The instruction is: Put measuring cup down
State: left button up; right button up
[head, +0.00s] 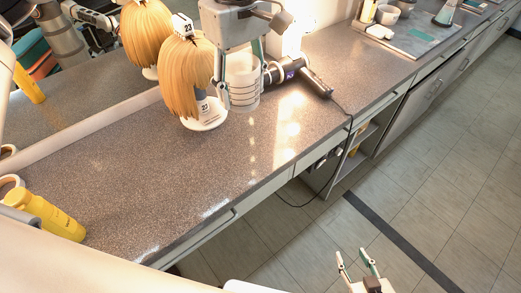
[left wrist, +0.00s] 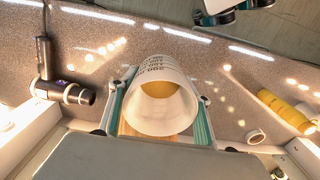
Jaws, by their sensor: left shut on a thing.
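A white measuring cup (head: 243,88) with dark bands stands upright between the fingers of my left gripper (head: 240,78), right of the front wig. In the left wrist view the cup (left wrist: 150,75) shows printed dark marks and a yellowish area within its round rim. My left gripper (left wrist: 160,108) is shut on it, one finger on each side. The cup's base is close to the counter (head: 130,165); I cannot tell whether it touches. My right gripper (head: 358,265) is open and empty over the floor, away from the counter.
A blond wig on a white stand (head: 188,85) is just left of the cup, with its reflection in the mirror behind. A black hair dryer (head: 312,80) lies to the right, its cord over the counter edge. The counter's middle is clear.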

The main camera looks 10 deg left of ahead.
aim_at(246, 158)
pick_arm(q)
notch_tip(246, 158, down, 20)
jog(key=shift+r+b, duration=0.2)
jog(key=shift+b, duration=0.3)
jog(key=shift+f, duration=0.2)
jog(key=o, duration=1.2)
jog(key=shift+c, duration=0.2)
jog(key=shift+r, duration=0.1)
notch_tip(246, 158, up, 12)
jog(key=shift+r, duration=0.1)
jog(key=shift+s, duration=0.15)
